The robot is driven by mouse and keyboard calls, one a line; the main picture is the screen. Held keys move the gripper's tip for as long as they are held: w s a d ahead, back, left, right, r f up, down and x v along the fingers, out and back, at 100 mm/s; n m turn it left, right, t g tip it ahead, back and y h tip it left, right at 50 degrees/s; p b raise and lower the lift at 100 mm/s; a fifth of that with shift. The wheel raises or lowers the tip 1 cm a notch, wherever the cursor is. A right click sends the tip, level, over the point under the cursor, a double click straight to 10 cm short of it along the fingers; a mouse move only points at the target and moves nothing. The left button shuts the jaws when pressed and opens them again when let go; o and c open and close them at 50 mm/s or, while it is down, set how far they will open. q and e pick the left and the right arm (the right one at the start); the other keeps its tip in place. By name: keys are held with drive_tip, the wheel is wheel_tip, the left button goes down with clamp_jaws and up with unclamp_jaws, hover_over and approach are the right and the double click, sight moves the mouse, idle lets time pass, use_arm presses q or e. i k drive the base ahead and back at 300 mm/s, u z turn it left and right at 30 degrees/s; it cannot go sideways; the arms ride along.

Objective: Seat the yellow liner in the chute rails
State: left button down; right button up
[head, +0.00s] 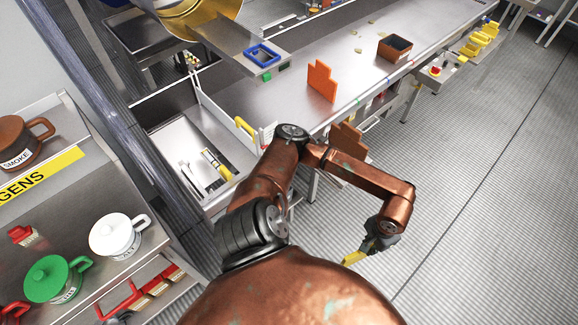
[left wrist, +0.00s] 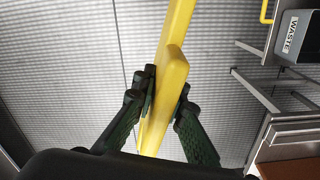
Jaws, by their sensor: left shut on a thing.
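The yellow liner (left wrist: 166,95) is a long, flat strip held between the dark fingers of my left gripper (left wrist: 163,112) in the left wrist view. In the head view my left gripper (head: 379,240) holds it over the floor at lower right, clear of the bench, and only a short end of the liner (head: 355,257) shows. The sloping metal chute (head: 235,45) lies below the drum at top, well apart from the liner. I cannot make out its rails clearly. My right gripper is not in view.
The steel bench (head: 352,75) carries an upright orange plate (head: 321,81) and a brown bin (head: 394,47). A blue frame (head: 262,55) lies by the chute's end. A shelf with a white pot (head: 115,236) and a green pot (head: 57,279) stands left. The floor at right is open.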

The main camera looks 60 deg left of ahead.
sight(179, 144)
drive_tip(key=u, duration=1.15)
